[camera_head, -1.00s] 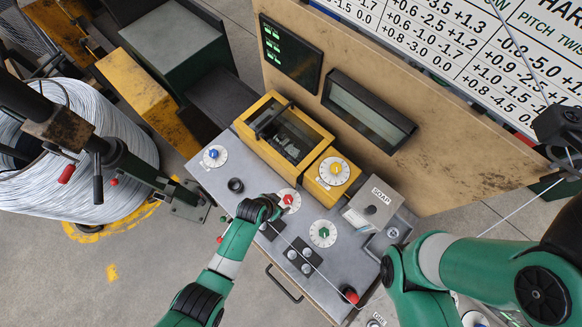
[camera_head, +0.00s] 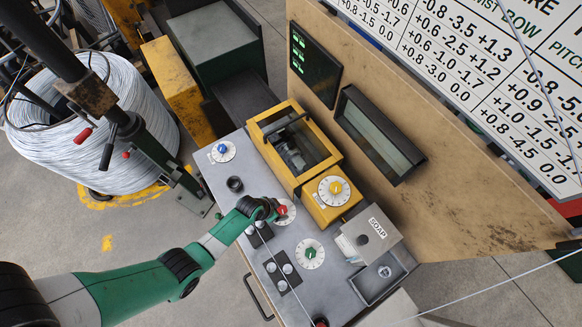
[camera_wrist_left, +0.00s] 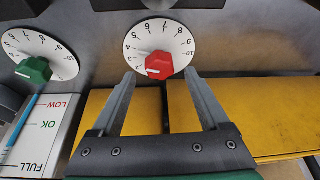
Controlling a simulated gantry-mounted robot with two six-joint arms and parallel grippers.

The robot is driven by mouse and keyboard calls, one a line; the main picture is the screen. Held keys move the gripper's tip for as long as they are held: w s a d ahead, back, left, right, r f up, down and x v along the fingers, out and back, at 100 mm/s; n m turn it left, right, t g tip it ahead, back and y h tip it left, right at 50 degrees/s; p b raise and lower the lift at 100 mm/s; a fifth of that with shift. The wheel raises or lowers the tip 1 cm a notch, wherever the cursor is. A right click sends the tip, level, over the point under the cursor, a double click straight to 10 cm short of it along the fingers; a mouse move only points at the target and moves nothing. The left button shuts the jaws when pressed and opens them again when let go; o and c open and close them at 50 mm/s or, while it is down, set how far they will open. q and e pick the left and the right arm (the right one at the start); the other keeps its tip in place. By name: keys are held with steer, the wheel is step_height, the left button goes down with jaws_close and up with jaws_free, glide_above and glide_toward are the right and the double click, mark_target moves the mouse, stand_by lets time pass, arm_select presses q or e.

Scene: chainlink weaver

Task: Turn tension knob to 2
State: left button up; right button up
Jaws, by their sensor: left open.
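The red knob (camera_head: 282,210) sits on a white numbered dial (camera_head: 289,217) on the grey panel. No lettering that I can read names it as the tension knob. My left gripper (camera_head: 272,209) is at this dial, partly covering it. In the left wrist view the red knob (camera_wrist_left: 159,65) lies just ahead of and between the open fingertips (camera_wrist_left: 160,78), with no grip on it visible. The dial's numbers (camera_wrist_left: 160,40) appear upside down there; I cannot surely tell the setting. My right gripper is out of view.
Similar dials carry a green knob (camera_head: 310,252), a yellow knob (camera_head: 335,187) and a blue knob (camera_head: 222,148). Small round buttons (camera_head: 271,267) lie nearby. A wire crosses the panel.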

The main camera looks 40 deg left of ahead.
mark_target(282, 211)
arm_select(q)
steer(key=b+x, duration=0.1)
steer(key=x, duration=0.2)
steer(key=shift+s+b, duration=0.1)
steer(key=shift+b, duration=0.2)
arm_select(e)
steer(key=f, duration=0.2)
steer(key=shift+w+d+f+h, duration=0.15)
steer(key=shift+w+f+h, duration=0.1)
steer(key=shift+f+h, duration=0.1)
arm_select(q)
steer(key=shift+r, duration=0.1)
jaws_close()
